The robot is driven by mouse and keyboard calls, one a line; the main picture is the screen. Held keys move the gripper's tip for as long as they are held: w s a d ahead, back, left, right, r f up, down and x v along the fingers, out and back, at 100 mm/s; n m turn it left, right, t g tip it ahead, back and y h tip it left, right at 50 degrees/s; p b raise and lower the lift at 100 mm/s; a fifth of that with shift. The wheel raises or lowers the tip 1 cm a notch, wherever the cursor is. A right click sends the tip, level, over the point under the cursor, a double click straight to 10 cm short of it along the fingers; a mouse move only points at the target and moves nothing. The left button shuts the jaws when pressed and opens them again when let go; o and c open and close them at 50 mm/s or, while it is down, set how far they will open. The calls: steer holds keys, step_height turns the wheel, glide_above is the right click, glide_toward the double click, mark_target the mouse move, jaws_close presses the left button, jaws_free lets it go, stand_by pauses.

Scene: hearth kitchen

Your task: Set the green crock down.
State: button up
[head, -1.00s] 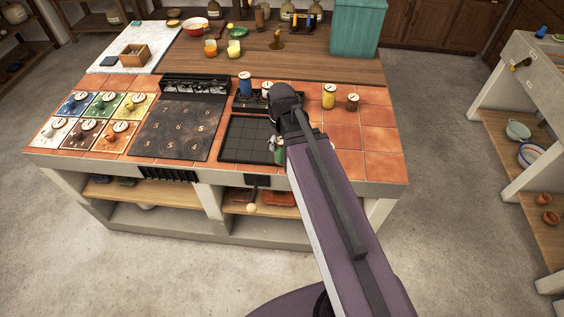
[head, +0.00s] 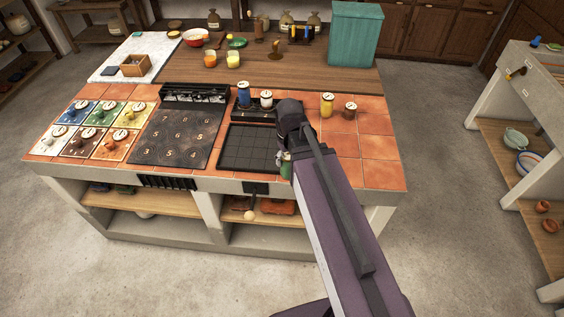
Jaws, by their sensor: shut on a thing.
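The green crock (head: 286,171) shows only in part, as a small green patch low beside my arm. My gripper (head: 283,158) is shut on it, at the right front corner of the black gridded tray (head: 252,147). My arm hides most of the gripper and crock. I cannot tell whether the crock touches the surface under it.
A blue crock (head: 243,94) and a white crock (head: 266,99) stand behind the tray. A yellow crock (head: 327,104) and a brown crock (head: 350,110) stand on bare tiles to the right. A numbered dark board (head: 175,138) lies left. Tiles at right (head: 380,168) are clear.

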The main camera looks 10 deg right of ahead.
steer(key=shift+m, duration=0.7)
steer(key=s+f, duration=0.1)
steer(key=s+d+f+b, duration=0.1)
steer(key=s, duration=0.1)
steer(key=shift+s+d+b, duration=0.2)
steer(key=shift+s+b, duration=0.05)
steer(key=shift+b, duration=0.05)
steer(key=w+f+b, duration=0.1)
steer(key=w, duration=1.3)
steer(key=shift+w+f, duration=0.2)
steer(key=shift+w, duration=0.15)
steer(key=shift+w+f+b, duration=0.35)
steer(key=shift+f+b, duration=0.6)
steer(key=shift+b, duration=0.05)
steer(key=shift+w+f+b, duration=0.3)
steer(key=shift+f+b, duration=0.6)
steer(key=shift+b, duration=0.1)
steer(key=shift+f, duration=0.1)
